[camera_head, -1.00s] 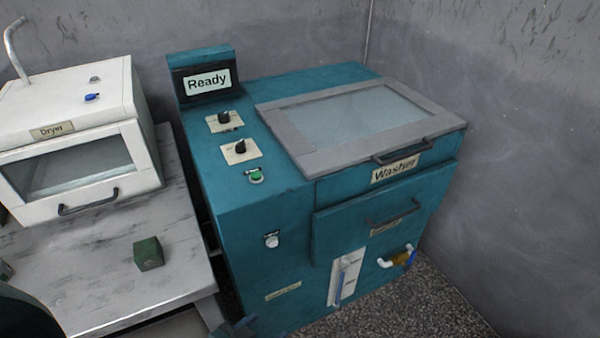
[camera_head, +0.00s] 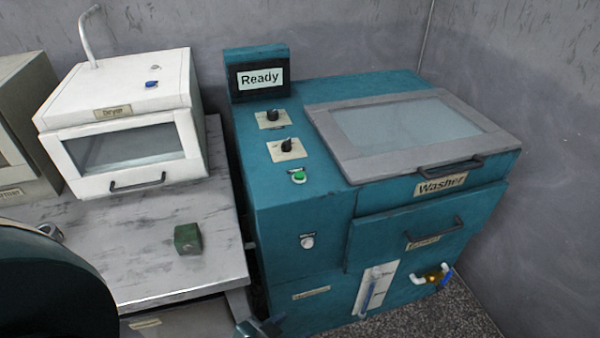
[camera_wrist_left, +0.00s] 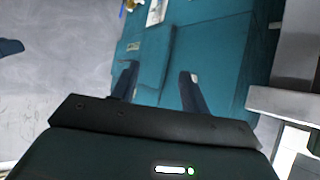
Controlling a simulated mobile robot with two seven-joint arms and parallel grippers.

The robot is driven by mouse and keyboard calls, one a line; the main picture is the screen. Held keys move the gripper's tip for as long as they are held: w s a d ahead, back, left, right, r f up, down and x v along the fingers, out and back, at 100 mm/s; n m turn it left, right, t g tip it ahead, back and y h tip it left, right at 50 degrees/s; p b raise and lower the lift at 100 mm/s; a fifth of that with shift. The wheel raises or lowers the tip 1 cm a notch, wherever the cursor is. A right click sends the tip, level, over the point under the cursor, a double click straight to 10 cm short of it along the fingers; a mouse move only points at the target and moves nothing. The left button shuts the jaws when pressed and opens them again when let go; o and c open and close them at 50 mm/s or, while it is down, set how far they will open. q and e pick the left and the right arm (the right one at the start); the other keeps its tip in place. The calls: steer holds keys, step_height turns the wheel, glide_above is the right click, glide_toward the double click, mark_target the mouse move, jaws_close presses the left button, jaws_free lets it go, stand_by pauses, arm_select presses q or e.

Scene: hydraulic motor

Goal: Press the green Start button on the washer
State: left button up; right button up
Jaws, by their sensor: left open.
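The teal washer (camera_head: 290,225) stands at the right in the head view, with its lid closed and its display (camera_head: 260,78) reading "Ready". The green Start button (camera_head: 299,177) is on its top left panel, below two black knobs. My left gripper (camera_head: 258,327) shows only in part at the bottom edge, low by the washer's front left corner and well below the button. In the left wrist view, its two fingers (camera_wrist_left: 158,85) are apart and empty, with the washer's teal body behind them. The button cannot be made out there. My right gripper is not in view.
A white dryer (camera_head: 125,125) stands on the grey table (camera_head: 95,225) left of the washer. A small green block (camera_head: 188,239) sits near the table's right edge. A white knob (camera_head: 307,242) and a drawer handle are on the washer's front. Walls close off the back and right.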

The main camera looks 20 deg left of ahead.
arm_select(q)
jaws_close()
steer(key=shift+w+r, duration=0.1)
stand_by(1.3)
